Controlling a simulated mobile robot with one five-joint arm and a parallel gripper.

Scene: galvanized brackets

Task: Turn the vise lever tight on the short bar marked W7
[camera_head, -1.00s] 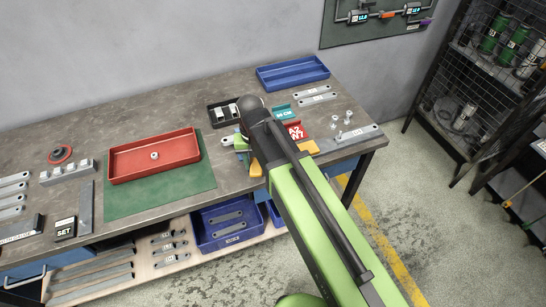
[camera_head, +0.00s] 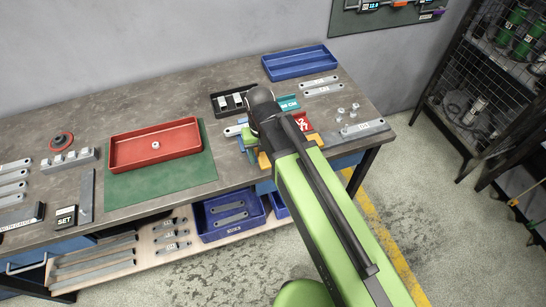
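My arm reaches over the bench and its dark wrist hides most of the vise area. A bit of light green (camera_head: 250,141) shows at the wrist's left; I cannot tell whether it is my gripper or the vise. Blue and yellow pieces show around it. A pale bar end (camera_head: 234,131) sticks out to the left, its marking unreadable. The red card (camera_head: 303,122) is partly covered by my arm. My gripper's fingers, the vise lever and any hold on it are hidden.
A red tray (camera_head: 194,145) with a small nut lies on a green mat (camera_head: 150,188). A black tray (camera_head: 217,108) stands behind the wrist, a blue tray (camera_head: 322,63) at the back. A flat bar (camera_head: 373,127) and several bolts lie at the right. A wire rack stands further right.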

